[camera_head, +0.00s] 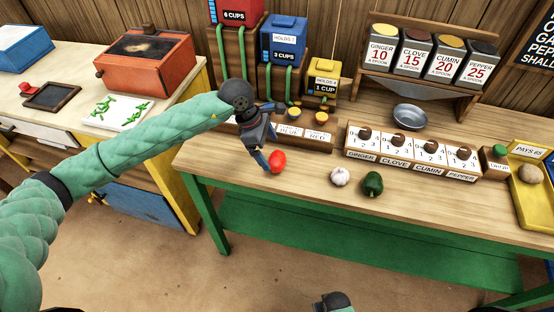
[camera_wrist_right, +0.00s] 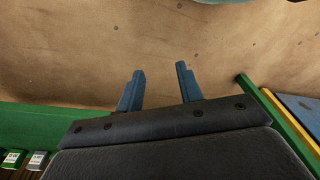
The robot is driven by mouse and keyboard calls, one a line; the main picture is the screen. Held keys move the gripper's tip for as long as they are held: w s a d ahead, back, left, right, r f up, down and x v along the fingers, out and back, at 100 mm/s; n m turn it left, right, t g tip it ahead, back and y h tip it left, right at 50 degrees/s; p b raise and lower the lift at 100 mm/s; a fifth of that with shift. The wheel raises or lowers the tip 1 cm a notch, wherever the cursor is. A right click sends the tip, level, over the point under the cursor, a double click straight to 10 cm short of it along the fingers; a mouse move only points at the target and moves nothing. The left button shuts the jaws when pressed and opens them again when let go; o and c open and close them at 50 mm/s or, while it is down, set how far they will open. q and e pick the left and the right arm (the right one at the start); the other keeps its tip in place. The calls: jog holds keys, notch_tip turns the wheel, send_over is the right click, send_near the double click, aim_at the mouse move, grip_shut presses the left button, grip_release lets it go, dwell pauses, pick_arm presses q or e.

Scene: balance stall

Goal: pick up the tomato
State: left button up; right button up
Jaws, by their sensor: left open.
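A small red tomato (camera_head: 277,161) lies on the wooden stall table near its front left part. My left gripper (camera_head: 267,165) is just to the left of the tomato, its blue fingers pointing down toward the tabletop. It is open, and one finger appears right beside the tomato; I cannot tell whether it touches. My right gripper (camera_wrist_right: 160,88) shows in the right wrist view with its two blue fingers apart and nothing between them, over the brown floor.
A garlic bulb (camera_head: 340,177) and a dark green pepper (camera_head: 372,183) lie right of the tomato. Behind are a labelled spice dial box (camera_head: 410,152), a metal bowl (camera_head: 410,117) and cup dispensers (camera_head: 283,45). A potato (camera_head: 530,173) sits in a yellow tray at far right.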

aim_at(274, 156)
pick_arm(q)
jog(key=p+x, duration=0.3)
jog(key=x, duration=0.1)
jog(key=shift+d, duration=0.1)
jog(key=shift+d+f, duration=0.15)
jog(key=shift+f, duration=0.4)
pick_arm(e)
notch_tip(274, 156, down, 8)
jog(key=s+d, duration=0.2)
jog(key=shift+d+r+t, duration=0.15)
jog(key=shift+t, duration=0.15)
pick_arm(q)
jog(key=c, duration=1.1)
pick_arm(e)
jog(key=shift+d, duration=0.1)
pick_arm(q)
jog(key=shift+r, duration=0.2)
